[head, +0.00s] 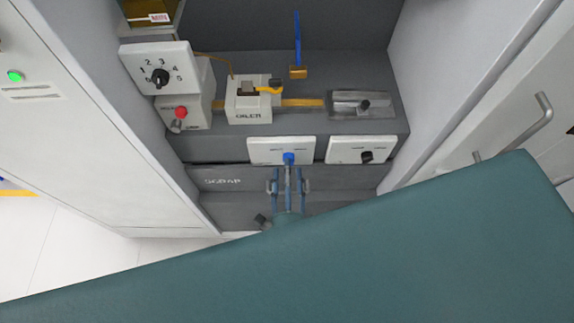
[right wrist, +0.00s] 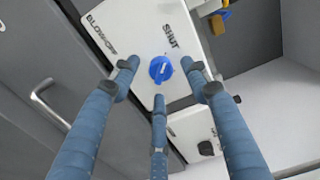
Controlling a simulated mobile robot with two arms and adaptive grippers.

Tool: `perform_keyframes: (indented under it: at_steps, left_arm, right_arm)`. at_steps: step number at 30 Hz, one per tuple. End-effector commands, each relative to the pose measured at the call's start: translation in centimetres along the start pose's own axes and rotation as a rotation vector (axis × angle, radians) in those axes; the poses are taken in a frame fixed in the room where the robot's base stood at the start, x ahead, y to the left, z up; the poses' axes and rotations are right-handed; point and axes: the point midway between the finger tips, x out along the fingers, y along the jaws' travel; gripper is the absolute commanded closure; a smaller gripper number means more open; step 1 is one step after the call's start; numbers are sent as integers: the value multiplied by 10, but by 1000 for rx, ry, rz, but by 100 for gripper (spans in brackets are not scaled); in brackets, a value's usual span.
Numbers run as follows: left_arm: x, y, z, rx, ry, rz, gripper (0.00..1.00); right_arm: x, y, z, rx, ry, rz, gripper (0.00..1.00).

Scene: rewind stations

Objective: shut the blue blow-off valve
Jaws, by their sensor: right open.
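The blue blow-off valve knob (head: 288,158) is on a white panel (head: 262,150) at the front of the grey station. In the right wrist view the knob (right wrist: 160,69) sits on its panel (right wrist: 140,35) between the words BLOWOFF and SHUT. It has a pale mark, but I cannot tell surely which way it points. My right gripper (head: 288,184) is open, its three blue fingers spread in front of the knob. In the right wrist view the gripper (right wrist: 161,80) has its fingertips around the knob's outline, with no clear contact. My left gripper is not in view.
A second white panel with a black knob (head: 366,157) is just to the right. A dial box (head: 158,68), a red button (head: 180,112) and an oiler block (head: 248,105) stand at left. A SCRAP-marked front (head: 222,182) lies below. A large teal shape hides the lower view.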

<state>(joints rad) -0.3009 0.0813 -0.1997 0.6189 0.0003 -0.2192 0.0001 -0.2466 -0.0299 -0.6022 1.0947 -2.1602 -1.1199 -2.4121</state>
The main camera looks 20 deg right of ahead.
Motion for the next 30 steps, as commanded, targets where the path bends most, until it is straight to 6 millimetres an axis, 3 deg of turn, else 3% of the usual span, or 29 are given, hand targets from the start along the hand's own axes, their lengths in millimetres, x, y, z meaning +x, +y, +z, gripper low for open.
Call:
perform_keyframes:
  at_steps: [6, 12, 18, 30]
  left_arm:
    - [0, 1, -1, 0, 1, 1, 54]
    - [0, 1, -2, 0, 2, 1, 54]
    - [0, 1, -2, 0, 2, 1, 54]
    - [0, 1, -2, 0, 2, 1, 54]
  right_arm:
    - [-50, 1, 2, 0, -3, 3, 54]
    - [-81, 0, 3, -1, -4, 0, 54]
    - [-93, -1, 2, 0, -3, -1, 54]
    - [-93, -1, 2, 0, -3, -1, 54]
